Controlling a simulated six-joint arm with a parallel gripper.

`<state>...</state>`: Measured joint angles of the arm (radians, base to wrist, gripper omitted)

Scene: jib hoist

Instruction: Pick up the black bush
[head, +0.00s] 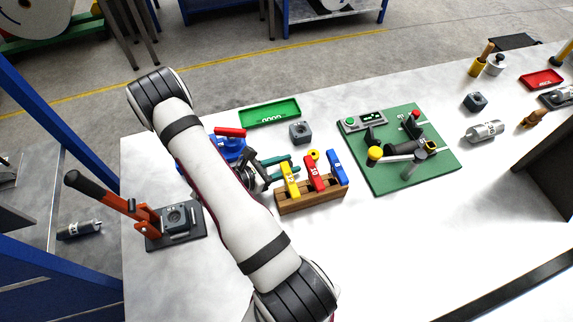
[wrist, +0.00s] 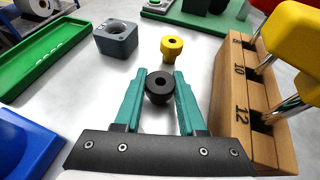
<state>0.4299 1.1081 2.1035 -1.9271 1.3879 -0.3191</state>
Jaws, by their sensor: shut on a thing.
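The black bush (wrist: 159,86) is a short dark ring with a hole in its middle. It sits between the teal fingertips of my gripper (wrist: 159,84) in the wrist view, and the fingers are shut on it. In the head view my gripper (head: 281,160) is low over the table, left of the wooden rack, and the black bush cannot be made out there. A yellow bush (wrist: 172,47) stands on the white table just beyond the black bush. It also shows in the head view (head: 314,155).
The wooden rack (wrist: 232,90) with yellow, red and blue handled tools stands close on the right. A green tray (head: 270,113) and a grey block (head: 300,132) with a bore lie behind. A green board (head: 440,165) with a small jib is further right. A red-handled press (head: 140,212) stands left.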

